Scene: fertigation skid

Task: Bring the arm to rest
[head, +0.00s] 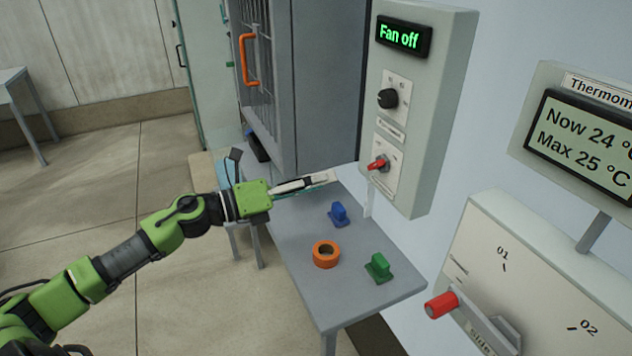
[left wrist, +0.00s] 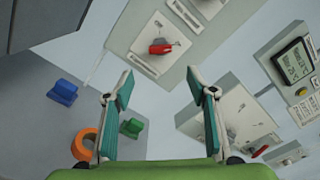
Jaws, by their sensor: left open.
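My left arm reaches in from the left in the head view. Its gripper (head: 305,183) hangs over the grey table, pointing toward the fan control box (head: 420,110). In the left wrist view the two teal-padded fingers of the gripper (left wrist: 160,100) stand wide apart with nothing between them. The box's red switch (head: 378,164) is beyond the fingertips; it also shows in the left wrist view (left wrist: 160,47), apart from the fingers. The box's display reads "Fan off". My right gripper is in neither view.
The grey table (head: 345,285) holds a blue block-like piece (head: 339,214), an orange ring (head: 326,254) and a green piece (head: 378,267). A grey cabinet with an orange handle (head: 248,61) stands behind. At right are a thermometer display (head: 585,140) and a panel with a red-tipped lever (head: 441,305).

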